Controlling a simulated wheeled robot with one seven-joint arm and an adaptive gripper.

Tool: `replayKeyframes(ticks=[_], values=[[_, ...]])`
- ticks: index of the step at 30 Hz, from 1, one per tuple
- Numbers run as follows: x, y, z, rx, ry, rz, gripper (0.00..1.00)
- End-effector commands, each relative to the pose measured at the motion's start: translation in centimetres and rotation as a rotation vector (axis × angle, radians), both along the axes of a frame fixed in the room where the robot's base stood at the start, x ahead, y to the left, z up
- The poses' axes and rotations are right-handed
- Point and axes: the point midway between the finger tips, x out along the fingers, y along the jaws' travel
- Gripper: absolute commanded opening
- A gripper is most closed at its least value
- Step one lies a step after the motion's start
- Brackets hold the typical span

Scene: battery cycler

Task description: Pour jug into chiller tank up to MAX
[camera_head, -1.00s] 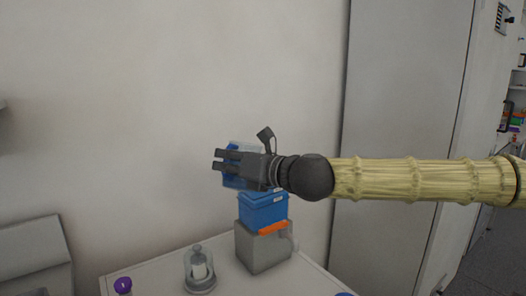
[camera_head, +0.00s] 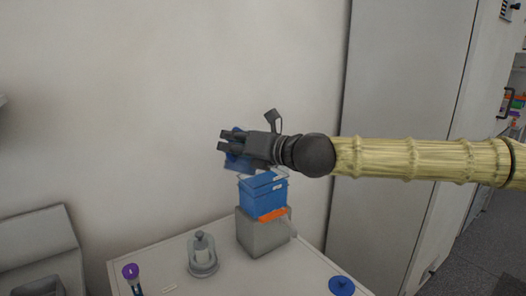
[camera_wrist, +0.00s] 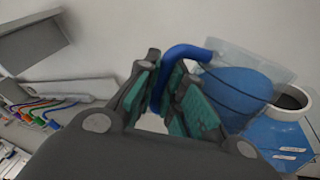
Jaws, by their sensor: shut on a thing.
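My gripper (camera_head: 228,142) is shut on the blue handle (camera_wrist: 186,52) of the jug. The jug is clear with blue liquid (camera_wrist: 238,92) inside. In the head view the jug (camera_head: 238,165) is partly hidden behind my gripper, above the tank. In the wrist view it looks tilted, its clear wall beside the round tank opening (camera_wrist: 290,102). The chiller is a grey box (camera_head: 262,234) with a blue tank (camera_head: 262,196) on top and an orange strip. I cannot make out a MAX mark, the level in the tank, or a stream.
The chiller stands on a pale bench (camera_head: 225,280) against the wall. A glass-domed holder (camera_head: 202,256), a purple-capped tube (camera_head: 131,273) and a blue disc (camera_head: 341,286) are on the bench. A tall grey cabinet (camera_head: 395,110) stands right. Coloured cables (camera_wrist: 38,112) show at left in the wrist view.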

Motion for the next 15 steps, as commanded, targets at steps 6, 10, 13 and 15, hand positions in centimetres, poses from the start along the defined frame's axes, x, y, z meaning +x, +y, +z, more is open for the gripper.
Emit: replayKeyframes(ticks=[6,10,13,15], values=[[0.31,-0.11,0.7,0.011,0.019,-0.001,0.0],[0.48,-0.25,0.85,0.019,0.033,-0.001,0.0],[0.59,-0.32,0.99,0.023,0.042,-0.001,0.0],[0.68,-0.36,1.11,0.026,0.048,0.0,0.0]])
